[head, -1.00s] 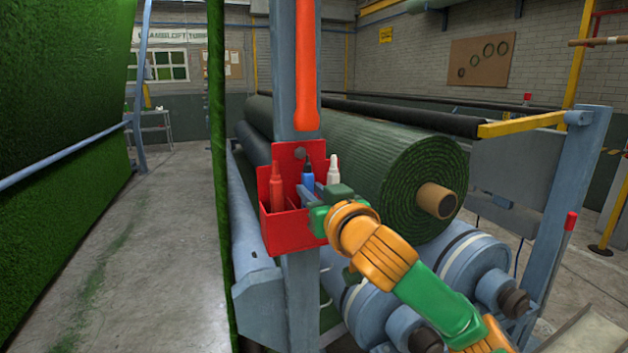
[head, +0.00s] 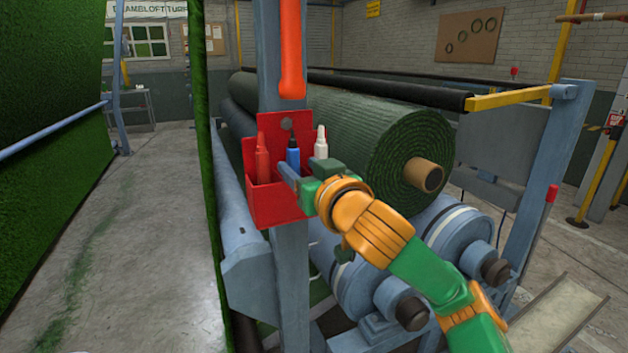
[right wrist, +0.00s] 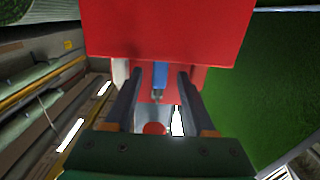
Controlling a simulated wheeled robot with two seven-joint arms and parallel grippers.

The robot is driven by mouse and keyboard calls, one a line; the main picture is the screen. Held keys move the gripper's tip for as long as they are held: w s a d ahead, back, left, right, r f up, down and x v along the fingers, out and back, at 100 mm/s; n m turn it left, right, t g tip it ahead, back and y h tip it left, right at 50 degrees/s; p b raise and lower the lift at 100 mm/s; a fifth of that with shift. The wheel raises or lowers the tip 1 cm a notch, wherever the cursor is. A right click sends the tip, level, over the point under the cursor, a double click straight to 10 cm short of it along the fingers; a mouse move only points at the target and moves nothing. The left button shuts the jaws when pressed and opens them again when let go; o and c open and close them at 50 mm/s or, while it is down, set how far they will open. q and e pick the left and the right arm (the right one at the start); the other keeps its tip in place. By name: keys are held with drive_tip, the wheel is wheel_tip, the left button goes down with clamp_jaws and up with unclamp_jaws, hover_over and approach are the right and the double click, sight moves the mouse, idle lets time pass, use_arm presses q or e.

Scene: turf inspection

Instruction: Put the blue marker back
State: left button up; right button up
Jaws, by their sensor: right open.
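A red holder (head: 277,209) is fixed to a blue-grey post. The blue marker (head: 293,158) stands upright in it, dark tip up, between a red marker (head: 262,160) and a white marker (head: 321,143). The holder's front wall hides its lower part. My right gripper (head: 287,172) is open at the holder, with its fingers around the blue marker. In the right wrist view, the blue marker (right wrist: 160,75) shows between the two spread fingers, with a gap on each side. My left gripper is not in view.
The post (head: 290,270) rises behind the holder and carries an orange-red strip (head: 292,50). A large turf roll (head: 385,150) and blue rollers (head: 445,235) lie to the right. Green turf (head: 60,90) hangs at the left. The concrete floor (head: 150,230) between is clear.

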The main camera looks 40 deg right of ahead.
drive_tip(key=b+v, duration=0.5)
drive_tip(key=v, duration=0.5)
drive_tip(key=shift+s, duration=0.2)
drive_tip(key=shift+f, duration=0.1)
